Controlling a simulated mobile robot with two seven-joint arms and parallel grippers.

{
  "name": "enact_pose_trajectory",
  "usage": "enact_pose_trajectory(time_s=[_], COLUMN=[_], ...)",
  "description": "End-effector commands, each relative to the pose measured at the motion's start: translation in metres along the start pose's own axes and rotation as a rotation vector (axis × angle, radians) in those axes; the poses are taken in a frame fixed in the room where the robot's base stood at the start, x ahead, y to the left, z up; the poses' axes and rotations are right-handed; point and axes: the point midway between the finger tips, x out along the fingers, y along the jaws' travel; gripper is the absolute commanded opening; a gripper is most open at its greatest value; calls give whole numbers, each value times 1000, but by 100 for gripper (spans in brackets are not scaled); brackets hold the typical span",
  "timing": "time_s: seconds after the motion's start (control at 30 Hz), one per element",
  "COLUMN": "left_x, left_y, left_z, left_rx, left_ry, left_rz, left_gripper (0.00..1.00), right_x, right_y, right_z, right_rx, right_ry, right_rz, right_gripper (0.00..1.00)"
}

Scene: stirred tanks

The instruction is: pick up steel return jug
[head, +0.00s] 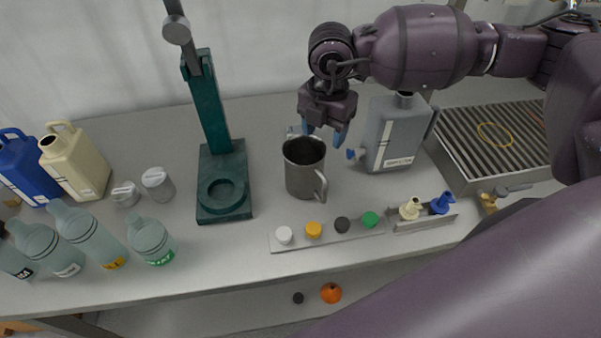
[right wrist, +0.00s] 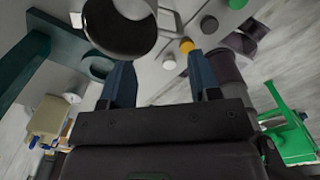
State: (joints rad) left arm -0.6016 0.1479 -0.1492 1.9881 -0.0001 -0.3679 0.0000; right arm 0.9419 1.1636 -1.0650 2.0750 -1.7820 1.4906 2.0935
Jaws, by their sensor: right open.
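The steel return jug (head: 305,175) is a grey metal mug-like vessel standing upright on the grey bench. Its handle is at the front right and its dark mouth faces up. In the right wrist view, the jug's round dark mouth (right wrist: 119,27) shows at the top, just beyond the left fingertip. My right gripper (head: 322,135) is open, its blue fingers pointing down just behind and above the jug's rim. In the right wrist view, the open fingers (right wrist: 162,72) have nothing between them. Whether a finger touches the jug cannot be told. My left gripper is out of view.
A grey jerrycan (head: 393,135) stands close right of the jug. A green stand (head: 235,175) is to its left. A strip with coloured caps (head: 327,236) lies in front. A ribbed metal tray (head: 480,135) is at right. Several bottles (head: 85,230) stand at left.

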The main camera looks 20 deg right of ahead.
Motion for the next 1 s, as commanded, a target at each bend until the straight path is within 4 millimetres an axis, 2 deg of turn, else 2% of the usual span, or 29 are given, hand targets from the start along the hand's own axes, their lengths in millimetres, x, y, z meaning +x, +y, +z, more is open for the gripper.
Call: enact_pose_trajectory(time_s=[0.27, 0.5, 0.77, 1.0], left_x=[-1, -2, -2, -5], left_y=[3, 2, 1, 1], left_z=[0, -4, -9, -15], left_rx=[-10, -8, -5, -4], left_ry=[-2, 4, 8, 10], left_rz=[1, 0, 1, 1], left_gripper=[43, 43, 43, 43], right_x=[9, 41, 63, 95], right_y=[0, -1, -2, -5], right_z=[-1, -1, 0, 1], right_rx=[59, 58, 56, 56], right_ry=[1, 3, 3, 4], right_rz=[-4, -5, -3, -3], right_gripper=[57, 57, 57, 57])
